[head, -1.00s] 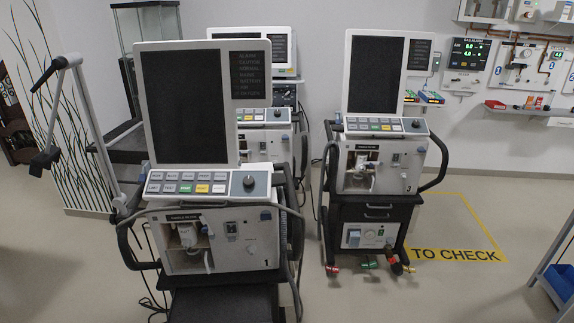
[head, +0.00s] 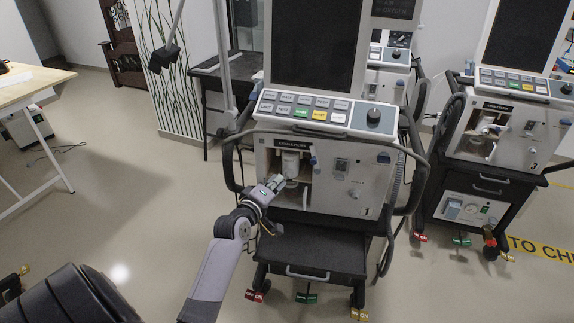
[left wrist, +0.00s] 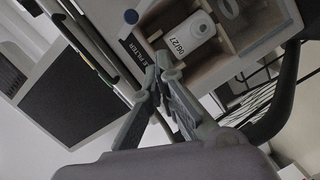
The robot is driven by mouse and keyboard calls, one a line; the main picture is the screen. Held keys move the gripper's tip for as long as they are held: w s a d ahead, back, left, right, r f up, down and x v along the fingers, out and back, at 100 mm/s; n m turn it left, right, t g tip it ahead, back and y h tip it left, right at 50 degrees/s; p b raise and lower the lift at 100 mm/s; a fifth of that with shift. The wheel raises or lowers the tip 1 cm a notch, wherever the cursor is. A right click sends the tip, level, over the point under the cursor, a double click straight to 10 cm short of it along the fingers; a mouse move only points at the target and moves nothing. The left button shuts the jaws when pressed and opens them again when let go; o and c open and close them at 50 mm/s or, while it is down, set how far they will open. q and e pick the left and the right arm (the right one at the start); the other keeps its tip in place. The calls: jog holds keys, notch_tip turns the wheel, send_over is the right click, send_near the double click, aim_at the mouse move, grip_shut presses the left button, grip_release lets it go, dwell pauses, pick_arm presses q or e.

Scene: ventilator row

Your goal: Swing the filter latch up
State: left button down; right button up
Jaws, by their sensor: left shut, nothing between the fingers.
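Ventilator 1 (head: 330,205) stands in front of me, with an open filter bay in the left of its front panel. A white filter (head: 291,162) sits upright in the bay. The left wrist view shows the filter (left wrist: 190,35) with the marking 06/27. A grey rounded part (left wrist: 228,9) shows beside the filter at the top edge; I cannot tell whether it is the latch. My left gripper (head: 278,182) is at the bay's lower front, shut and empty. Its fingertips (left wrist: 164,64) meet just in front of the filter in the picture; contact is unclear. My right gripper is not in view.
A dark hose and side handle (head: 412,170) frame the ventilator's right side. A dark shelf (head: 310,246) juts out below the panel. Ventilator 3 (head: 510,135) stands close on the right. A wooden table (head: 28,85) is at the far left, with open floor between.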

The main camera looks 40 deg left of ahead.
aim_at(315, 161)
pick_arm(q)
jog(key=shift+n+t, duration=0.4)
jog(key=w, duration=0.3)
jog(key=w+r, duration=0.1)
jog(key=w, duration=0.7)
jog(key=shift+a+r, duration=0.35)
jog(key=shift+r, duration=0.05)
jog(key=shift+w+d+f+p, duration=0.1)
jog(key=shift+d+f+p, duration=0.05)
jog(key=shift+d+p, duration=0.2)
